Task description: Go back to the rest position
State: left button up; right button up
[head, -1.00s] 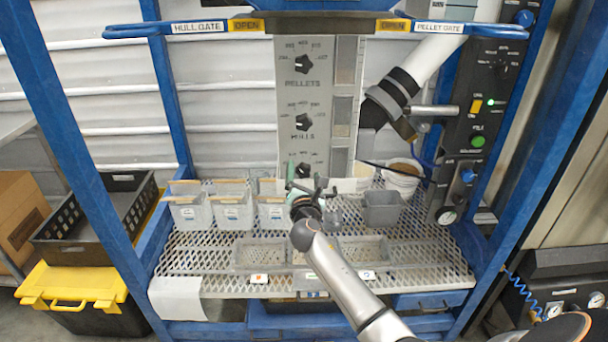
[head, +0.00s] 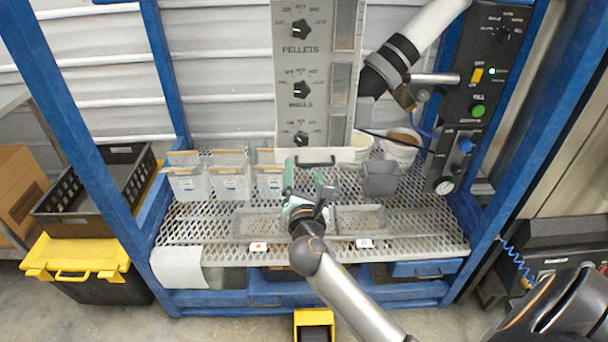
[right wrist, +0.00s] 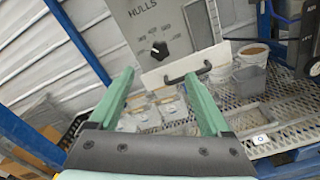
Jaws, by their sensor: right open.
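My right gripper (head: 306,185) reaches in from the lower right of the head view, above the perforated metal shelf (head: 420,235) and in front of the grey dial panel (head: 315,75). In the right wrist view its two green fingers (right wrist: 165,95) are wide apart with nothing between them. Beyond them are the panel's lower edge and its dark handle (right wrist: 188,76); the fingers look apart from these. My left gripper is in neither view now.
Several clear bins (head: 230,182) stand on the shelf's left, a grey bin (head: 381,178) and white buckets (head: 402,146) on its right. Blue posts (head: 85,160) frame both sides. A black crate (head: 105,190) and a yellow-lidded box (head: 80,258) stand at left.

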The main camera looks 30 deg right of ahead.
jog(key=shift+s, duration=0.1)
dwell(0.5)
jog(key=s+a+f+m+g+y, duration=0.1)
jog(key=s+a+f+m+y, duration=0.3)
jog(key=f, duration=0.5)
jog(key=s+a+f+m+g+y, duration=0.25)
jog(key=s+a+f+m, duration=0.2)
jog(key=f, duration=0.45)
jog(key=s+a+f+m+g+y, duration=0.1)
jog(key=s+a+f+m+y, duration=0.1)
jog(key=s+m, duration=0.4)
jog(key=s+a+f+m+g+y, duration=0.1)
jog(key=s+a+f+m+y, duration=0.2)
jog(key=s+a+f+m, duration=0.2)
jog(key=s+f+m, duration=0.2)
jog(key=s, duration=0.2)
jog(key=shift+s, duration=0.25)
jog(key=shift+a+f+m+g+y, duration=0.1)
jog(key=shift+m+g+y, duration=0.15)
jog(key=shift+c, duration=0.3)
